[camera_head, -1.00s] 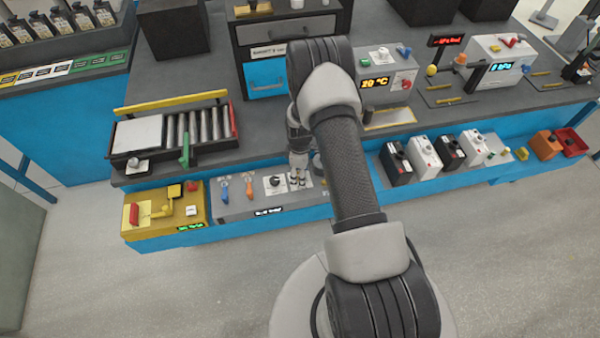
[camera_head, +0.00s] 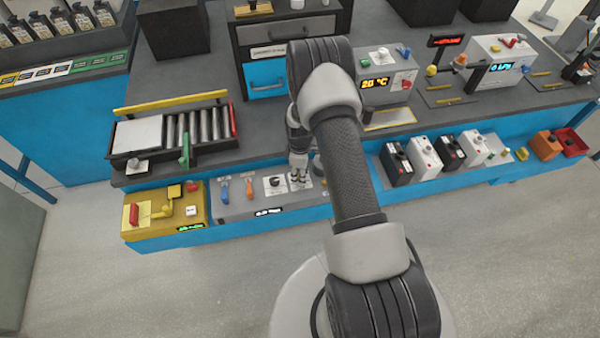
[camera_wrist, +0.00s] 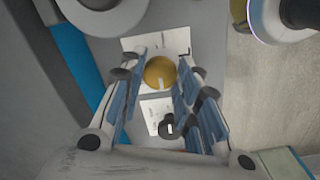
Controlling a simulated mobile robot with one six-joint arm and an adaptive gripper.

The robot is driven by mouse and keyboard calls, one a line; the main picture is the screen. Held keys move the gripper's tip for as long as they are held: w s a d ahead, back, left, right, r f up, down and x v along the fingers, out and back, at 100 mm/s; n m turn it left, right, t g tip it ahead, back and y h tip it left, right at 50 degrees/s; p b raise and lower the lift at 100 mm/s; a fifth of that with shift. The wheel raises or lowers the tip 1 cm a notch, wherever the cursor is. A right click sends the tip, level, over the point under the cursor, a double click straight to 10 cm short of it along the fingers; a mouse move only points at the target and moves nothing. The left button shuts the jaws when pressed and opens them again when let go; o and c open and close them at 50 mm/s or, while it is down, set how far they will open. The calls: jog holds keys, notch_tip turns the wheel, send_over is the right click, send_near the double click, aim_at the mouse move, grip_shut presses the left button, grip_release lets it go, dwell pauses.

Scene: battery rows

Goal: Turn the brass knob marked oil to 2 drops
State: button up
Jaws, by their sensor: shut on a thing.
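In the wrist view a round brass knob (camera_wrist: 160,72) with a pale pointer line sits on a white plate (camera_wrist: 178,42) between the two blue-padded fingers of my gripper (camera_wrist: 160,66). The jaws are closed around the knob. The pointer line runs roughly up and down in the picture; the scale markings are too small or hidden to read. In the head view my gripper (camera_head: 298,172) reaches down onto the grey control panel (camera_head: 240,204), and it hides the knob there.
A black knob (camera_wrist: 166,126) on its own white plate sits close beside the brass one. The panel also carries a blue lever (camera_head: 225,192), an orange lever (camera_head: 249,188) and a small display (camera_head: 268,211). A yellow unit (camera_head: 165,213) stands to its left.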

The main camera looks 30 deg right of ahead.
jog(key=shift+m, duration=0.3)
jog(key=m+b, duration=0.2)
jog(key=m, duration=0.2)
jog(key=shift+f+m+b, duration=0.1)
jog(key=shift+m+b, duration=0.2)
jog(key=shift+b, duration=0.05)
jog(key=m+b, duration=0.2)
jog(key=m, duration=0.4)
jog(key=m+b, duration=0.1)
jog(key=m, duration=0.5)
jog(key=shift+m+b, duration=0.4)
jog(key=m+b, duration=0.1)
jog(key=m, duration=0.4)
jog(key=shift+m, duration=0.3)
jog(key=o, duration=1.1)
jog(key=shift+r, duration=0.2)
